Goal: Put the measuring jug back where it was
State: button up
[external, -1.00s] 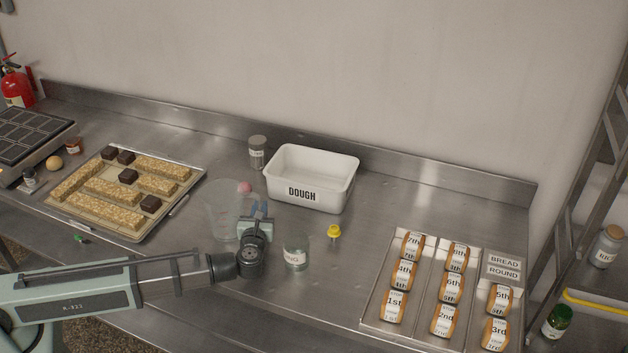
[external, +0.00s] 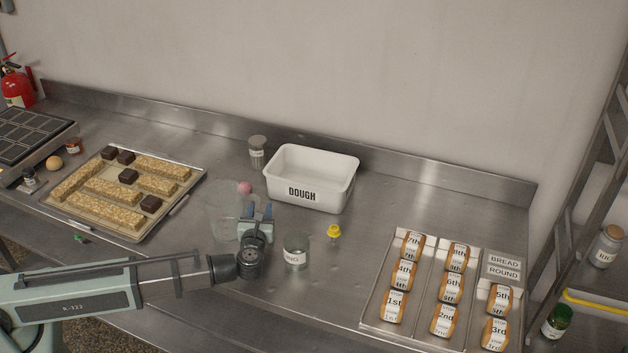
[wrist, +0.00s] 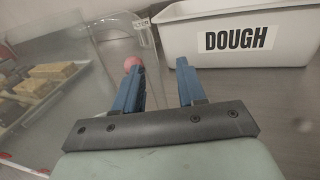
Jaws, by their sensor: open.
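The measuring jug (external: 219,213) is a clear, see-through vessel standing upright on the steel counter, left of the dough tub. My gripper (external: 259,211) is at its right side, low over the counter. In the wrist view my gripper's two blue fingers (wrist: 158,80) are spread apart with nothing visibly clamped between them. The clear jug wall (wrist: 146,38) shows behind and left of the left finger there. I cannot tell whether the finger touches the jug.
A white tub marked DOUGH (external: 341,189) stands behind my gripper. A glass jar (external: 296,252) and a yellow-topped item (external: 334,233) are to the right. A pink ball (external: 245,187) is behind the jug. A pastry tray (external: 181,203) lies left, a bread tray (external: 371,318) right.

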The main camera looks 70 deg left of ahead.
jog(key=v, duration=1.2)
jog(key=shift+r, duration=0.1)
